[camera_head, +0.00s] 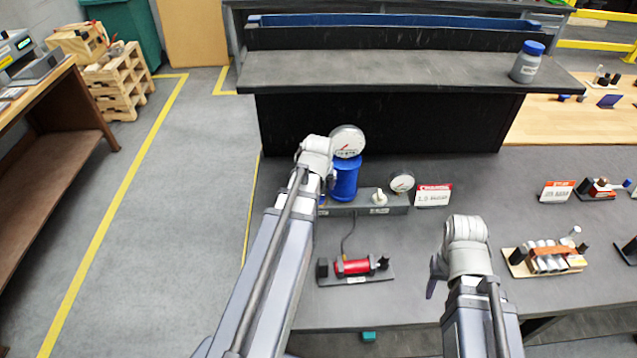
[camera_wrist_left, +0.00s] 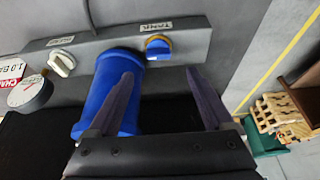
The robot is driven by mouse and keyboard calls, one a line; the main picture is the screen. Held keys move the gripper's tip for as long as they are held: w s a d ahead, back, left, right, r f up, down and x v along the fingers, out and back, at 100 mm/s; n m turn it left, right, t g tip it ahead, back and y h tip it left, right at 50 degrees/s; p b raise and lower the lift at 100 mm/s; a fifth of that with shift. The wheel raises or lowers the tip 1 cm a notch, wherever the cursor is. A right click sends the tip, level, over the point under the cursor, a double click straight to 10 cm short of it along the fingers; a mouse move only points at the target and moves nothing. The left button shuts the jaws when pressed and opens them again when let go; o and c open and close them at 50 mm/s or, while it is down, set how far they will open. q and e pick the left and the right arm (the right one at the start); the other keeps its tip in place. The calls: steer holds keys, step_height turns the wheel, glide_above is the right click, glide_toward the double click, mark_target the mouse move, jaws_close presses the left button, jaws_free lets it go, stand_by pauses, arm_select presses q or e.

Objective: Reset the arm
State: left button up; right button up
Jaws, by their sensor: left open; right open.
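My left gripper (camera_head: 330,183) is mostly hidden behind its own wrist in the head view, beside the blue tank (camera_head: 345,180). In the left wrist view its two dark fingers (camera_wrist_left: 161,75) are spread with nothing between them. A blue knob (camera_wrist_left: 158,48) with a yellow rim, under a label reading TANK, sits on the grey panel ahead of the fingers, apart from them. The blue tank (camera_wrist_left: 108,92) lies partly behind the left finger. A white knob (camera_wrist_left: 62,63) is further left on the panel. My right gripper (camera_head: 436,275) is over the bench front, open and empty.
A round gauge (camera_head: 347,141) tops the tank and a smaller gauge (camera_head: 402,181) stands near a red-and-white sign (camera_head: 433,195). A red cylinder unit (camera_head: 353,267) lies in front. A fixture with several cylinders (camera_head: 545,258) is right of my right gripper. A raised shelf (camera_head: 400,71) stands behind.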

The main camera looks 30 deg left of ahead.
stand_by(0.4)
arm_select(q)
steer(key=s+d+f+m+g+b, duration=0.1)
steer(key=s+d+m, duration=0.2)
steer(key=d, duration=0.6)
steer(key=s+d+f+m+g+b, duration=0.1)
steer(key=s+d+f+m, duration=0.1)
steer(key=s+d, duration=0.4)
steer(key=s+d+f+m+g+h+b, duration=0.1)
steer(key=s+d+m, duration=0.3)
steer(key=d, duration=0.9)
steer(key=shift+s+d+f+m+g, duration=0.4)
steer(key=shift+s+f+g, duration=0.15)
steer(key=shift+s, duration=0.3)
steer(key=shift+a, duration=0.1)
